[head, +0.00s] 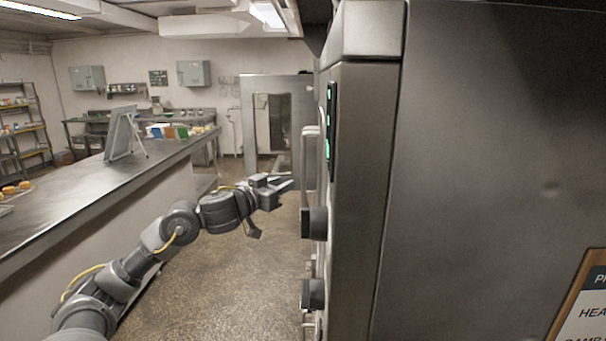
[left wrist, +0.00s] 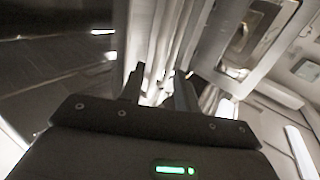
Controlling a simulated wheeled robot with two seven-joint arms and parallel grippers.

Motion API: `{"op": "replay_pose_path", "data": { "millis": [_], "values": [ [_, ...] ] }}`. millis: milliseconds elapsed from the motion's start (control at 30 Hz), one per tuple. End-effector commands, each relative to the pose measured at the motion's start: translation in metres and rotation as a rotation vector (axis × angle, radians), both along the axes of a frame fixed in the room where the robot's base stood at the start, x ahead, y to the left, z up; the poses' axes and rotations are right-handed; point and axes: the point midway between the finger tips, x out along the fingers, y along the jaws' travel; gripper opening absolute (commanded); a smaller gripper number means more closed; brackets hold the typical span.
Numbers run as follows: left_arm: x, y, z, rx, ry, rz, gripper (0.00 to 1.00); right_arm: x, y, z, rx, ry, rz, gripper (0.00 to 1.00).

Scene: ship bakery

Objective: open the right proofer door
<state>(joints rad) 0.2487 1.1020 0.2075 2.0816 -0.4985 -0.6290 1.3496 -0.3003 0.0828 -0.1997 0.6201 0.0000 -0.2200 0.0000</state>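A tall steel cabinet (head: 360,170), which looks like the proofer, stands close on the right in the head view, seen edge-on. Its front carries a vertical bar handle (head: 305,150), dark knobs and a green-lit display. Its door faces are too foreshortened to tell left from right. My left gripper (head: 287,183) is in front of the cabinet, just left of the handle. In the left wrist view its two fingers (left wrist: 160,90) are apart, with pale upright bars (left wrist: 165,45) beyond or between them; I cannot tell if they touch. My right gripper is out of view.
A long steel counter (head: 90,195) runs along the left, with a tilted board (head: 120,133) and coloured boxes on it. The floor aisle (head: 230,275) between counter and cabinet is clear. A grey panel with a dark window (head: 271,122) stands at the back.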

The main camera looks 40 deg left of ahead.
Motion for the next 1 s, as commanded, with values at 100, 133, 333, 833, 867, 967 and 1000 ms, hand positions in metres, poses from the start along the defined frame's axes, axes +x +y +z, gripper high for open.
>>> {"op": "replay_pose_path", "data": {
  "millis": [100,133,333,833,867,967,1000],
  "values": [
    [0.013,0.001,0.003,-0.006,-0.002,0.000,0.32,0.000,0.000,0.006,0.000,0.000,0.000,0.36],
    [0.017,0.001,0.004,-0.006,-0.003,0.000,0.32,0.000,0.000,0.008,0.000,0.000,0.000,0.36],
    [0.055,0.003,0.005,-0.005,-0.002,0.000,0.32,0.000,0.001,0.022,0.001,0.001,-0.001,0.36],
    [0.104,0.006,0.000,0.000,-0.001,-0.001,0.32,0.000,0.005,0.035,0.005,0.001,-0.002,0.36],
    [0.105,0.006,0.000,0.000,-0.001,-0.001,0.32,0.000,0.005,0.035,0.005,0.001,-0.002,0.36],
    [0.104,0.006,0.000,0.000,-0.001,-0.001,0.32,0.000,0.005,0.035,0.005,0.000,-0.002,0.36],
    [0.104,0.006,0.000,0.000,-0.001,-0.001,0.32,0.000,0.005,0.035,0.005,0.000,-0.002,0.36]
  ]
}}
